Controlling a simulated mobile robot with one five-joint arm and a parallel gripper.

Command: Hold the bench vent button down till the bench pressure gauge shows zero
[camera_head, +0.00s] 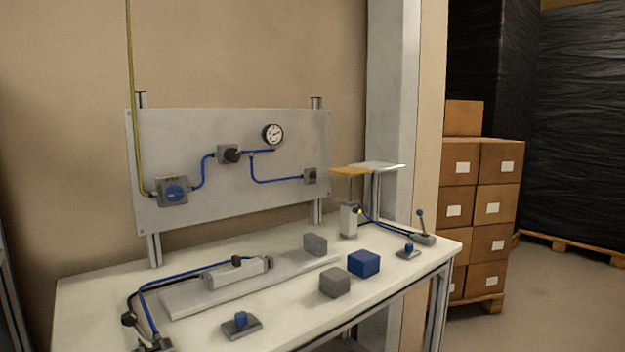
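The round pressure gauge (272,134) has a white face and dark rim and sits near the top of the grey upright panel (200,140). Its needle is too small to read. No button is legibly marked as the vent button. One blue button (240,319) on a grey base stands at the front of the bench. Another blue button (408,249) on a dark base stands near the bench's right end. The panel also carries a small grey box with a dark front (310,176), joined by blue tube. My gripper is not in view.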

